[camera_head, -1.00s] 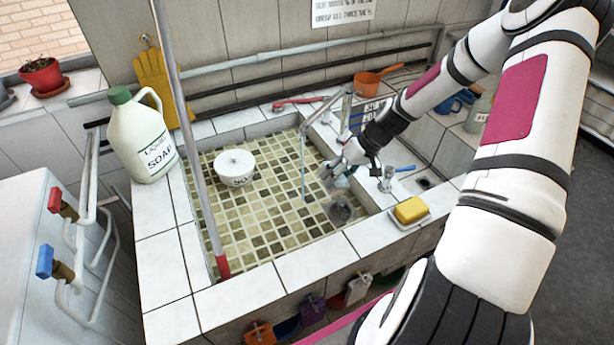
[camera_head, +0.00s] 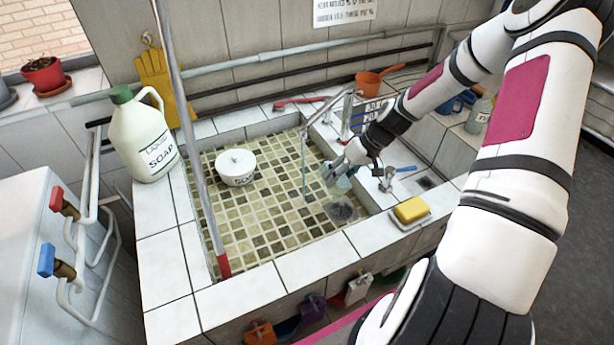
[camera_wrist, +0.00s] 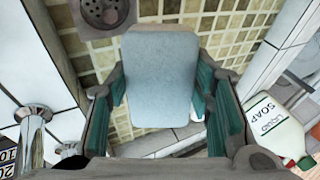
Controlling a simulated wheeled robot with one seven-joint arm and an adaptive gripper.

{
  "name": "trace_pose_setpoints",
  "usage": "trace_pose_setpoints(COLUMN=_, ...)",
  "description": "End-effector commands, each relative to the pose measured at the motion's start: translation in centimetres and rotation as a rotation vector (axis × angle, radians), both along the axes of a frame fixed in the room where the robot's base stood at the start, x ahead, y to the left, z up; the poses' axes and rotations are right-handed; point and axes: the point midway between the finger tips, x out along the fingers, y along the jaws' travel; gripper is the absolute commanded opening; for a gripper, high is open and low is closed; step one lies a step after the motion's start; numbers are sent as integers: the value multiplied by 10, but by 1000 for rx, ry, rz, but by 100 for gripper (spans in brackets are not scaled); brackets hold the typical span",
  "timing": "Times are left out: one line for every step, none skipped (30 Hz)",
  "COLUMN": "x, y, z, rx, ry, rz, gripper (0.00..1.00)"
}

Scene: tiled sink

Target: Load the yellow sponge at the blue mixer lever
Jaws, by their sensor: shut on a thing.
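My gripper (camera_head: 338,178) is over the right side of the tiled basin, above the drain. It is shut on a pale blue-grey flat pad (camera_wrist: 160,75), which sits between the teal finger pads in the wrist view. The blue mixer lever (camera_head: 405,168) is on a chrome tap on the right ledge, just right of my gripper.
A white bowl (camera_head: 236,168) stands in the basin. A soap jug (camera_head: 142,135) stands on the left rim. A vertical pole (camera_head: 186,130) crosses the left side. The basin's middle is clear.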

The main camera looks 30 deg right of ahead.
Motion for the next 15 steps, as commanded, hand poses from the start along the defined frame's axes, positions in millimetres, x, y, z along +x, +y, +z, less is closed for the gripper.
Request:
trace_pose_setpoints(x=0, y=0, z=0, rx=0, ry=0, rz=0, gripper=25)
trace_pose_setpoints(x=0, y=0, z=0, rx=0, ry=0, rz=0, gripper=25)
trace_pose_setpoints(x=0, y=0, z=0, rx=0, ry=0, rz=0, gripper=25)
trace_pose_setpoints(x=0, y=0, z=0, rx=0, ry=0, rz=0, gripper=25)
trace_pose_setpoints(x=0, y=0, z=0, rx=0, ry=0, rz=0, gripper=25)
trace_pose_setpoints(x=0, y=0, z=0, rx=0, ry=0, rz=0, gripper=25)
trace_pose_setpoints(x=0, y=0, z=0, rx=0, ry=0, rz=0, gripper=25)
trace_pose_setpoints(x=0, y=0, z=0, rx=0, ry=0, rz=0, gripper=25)
trace_pose_setpoints(x=0, y=0, z=0, rx=0, ry=0, rz=0, gripper=25)
trace_pose_setpoints(x=0, y=0, z=1, rx=0, ry=0, rz=0, gripper=25)
trace_pose_setpoints(x=-1, y=-1, z=1, rx=0, ry=0, rz=0, gripper=25)
trace_pose_setpoints(x=-2, y=-3, z=3, rx=-1, ry=-1, rz=-1, gripper=25)
trace_pose_setpoints(x=-3, y=-4, z=4, rx=-1, ry=-1, rz=-1, gripper=25)
trace_pose_setpoints(x=-4, y=-6, z=6, rx=-1, ry=0, rz=-2, gripper=25)
trace_pose_setpoints(x=-6, y=-8, z=9, rx=-1, ry=0, rz=-2, gripper=25)
